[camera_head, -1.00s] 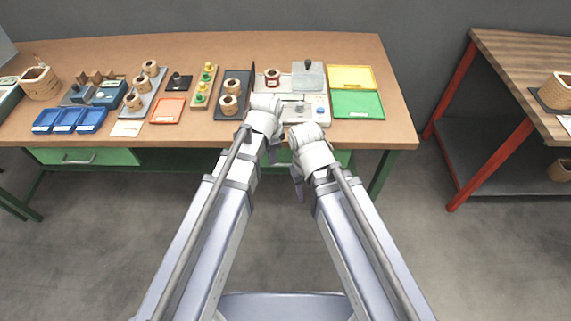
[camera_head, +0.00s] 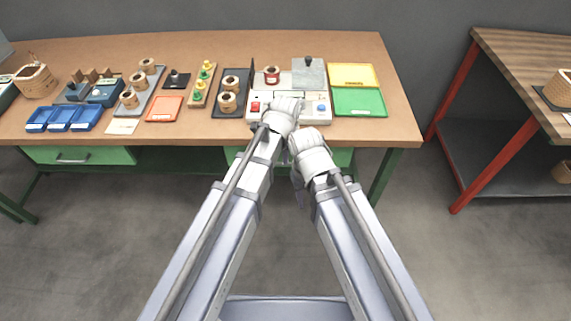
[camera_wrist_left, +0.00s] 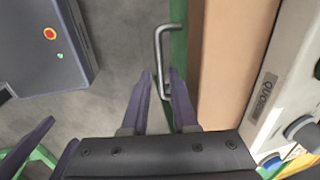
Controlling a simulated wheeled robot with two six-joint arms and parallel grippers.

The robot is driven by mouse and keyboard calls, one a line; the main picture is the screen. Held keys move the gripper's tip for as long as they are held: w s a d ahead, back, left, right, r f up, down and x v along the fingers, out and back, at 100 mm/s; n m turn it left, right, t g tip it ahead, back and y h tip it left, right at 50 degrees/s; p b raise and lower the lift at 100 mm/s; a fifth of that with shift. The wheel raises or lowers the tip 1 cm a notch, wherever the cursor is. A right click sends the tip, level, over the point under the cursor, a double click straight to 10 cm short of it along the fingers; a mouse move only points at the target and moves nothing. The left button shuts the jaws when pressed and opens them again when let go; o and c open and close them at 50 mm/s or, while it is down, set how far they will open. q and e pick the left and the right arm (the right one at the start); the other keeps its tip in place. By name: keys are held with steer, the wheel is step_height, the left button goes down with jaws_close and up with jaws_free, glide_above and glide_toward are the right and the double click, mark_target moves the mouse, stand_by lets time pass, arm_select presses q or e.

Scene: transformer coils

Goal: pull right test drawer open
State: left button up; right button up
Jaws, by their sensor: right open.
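The right test drawer has a green front (camera_head: 343,157) under the bench top, partly hidden behind my arms. In the left wrist view the front is a narrow green strip (camera_wrist_left: 179,45), with a grey bar handle (camera_wrist_left: 160,50) beside it. My left gripper (camera_wrist_left: 160,80) is open, with its two purple fingers apart and the handle's near end between their tips. I cannot tell whether they touch it. My right gripper (camera_head: 298,188) is open and empty, lower and in front of the bench.
A white test panel (camera_head: 322,108) with buttons stands on the bench above the drawer, close to my left wrist. A second green drawer (camera_head: 100,155) is shut at the left. Trays and coils crowd the bench (camera_head: 395,125). The floor in front is clear.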

arm_select(q)
steer(key=f+b, duration=0.1)
steer(key=f, duration=0.1)
steer(key=f+b, duration=0.2)
steer(key=shift+w, duration=0.4)
steer(key=shift+c, duration=0.2)
jaws_close()
stand_by(0.9)
